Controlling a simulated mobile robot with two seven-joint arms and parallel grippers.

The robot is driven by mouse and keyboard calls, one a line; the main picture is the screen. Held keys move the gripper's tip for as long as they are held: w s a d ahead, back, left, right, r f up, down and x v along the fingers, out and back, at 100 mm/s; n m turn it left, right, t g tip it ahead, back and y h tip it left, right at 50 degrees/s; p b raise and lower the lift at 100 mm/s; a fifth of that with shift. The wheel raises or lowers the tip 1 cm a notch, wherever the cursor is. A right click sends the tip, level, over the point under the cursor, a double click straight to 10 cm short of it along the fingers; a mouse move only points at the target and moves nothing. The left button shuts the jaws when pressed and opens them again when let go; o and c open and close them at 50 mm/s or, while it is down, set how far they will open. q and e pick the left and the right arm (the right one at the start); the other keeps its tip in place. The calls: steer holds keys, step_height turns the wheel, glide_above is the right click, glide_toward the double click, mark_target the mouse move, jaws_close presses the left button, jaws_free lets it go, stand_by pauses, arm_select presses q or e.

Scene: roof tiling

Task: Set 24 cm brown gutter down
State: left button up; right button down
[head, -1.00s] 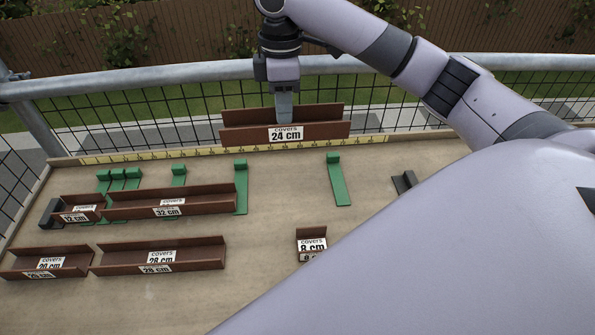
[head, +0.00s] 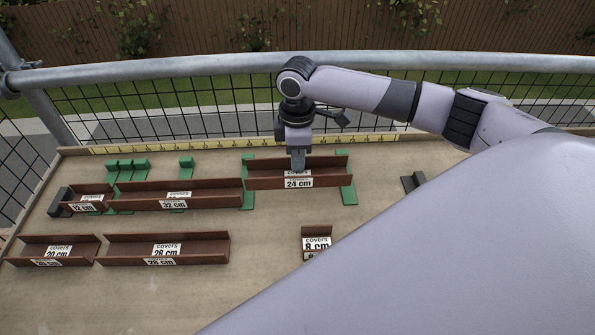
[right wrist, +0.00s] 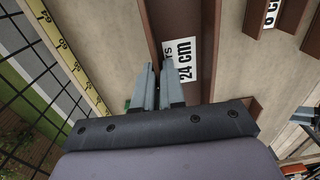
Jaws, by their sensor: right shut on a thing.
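The brown 24 cm gutter (head: 261,180) lies across two green brackets (head: 348,192) in the head view, just right of the 32 cm gutter (head: 226,197). My right gripper (head: 297,167) is shut on the 24 cm gutter's wall near its label. In the right wrist view, the fingers (right wrist: 157,82) close at the gutter (right wrist: 156,25) beside the "24 cm" label; the fingers partly hide the wall. Whether the gutter fully rests on the brackets is hard to tell.
A 12 cm gutter (head: 80,203) sits left of the 32 cm one. In front lie a 20 cm gutter (head: 28,251), a 28 cm gutter (head: 211,251) and an 8 cm gutter (head: 317,231). A yellow ruler strip (head: 220,143) runs along the back edge, before a mesh railing (head: 190,118).

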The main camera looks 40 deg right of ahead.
mark_target(298, 174)
steer(key=shift+f, duration=2.5)
steer(key=shift+f, duration=0.3)
steer(key=c, duration=1.2)
jaws_free()
steer(key=shift+r, duration=0.1)
step_height(298, 174, up, 12)
steer(key=shift+w+r, duration=0.15)
steer(key=shift+r, duration=0.1)
steer(key=shift+f, duration=0.1)
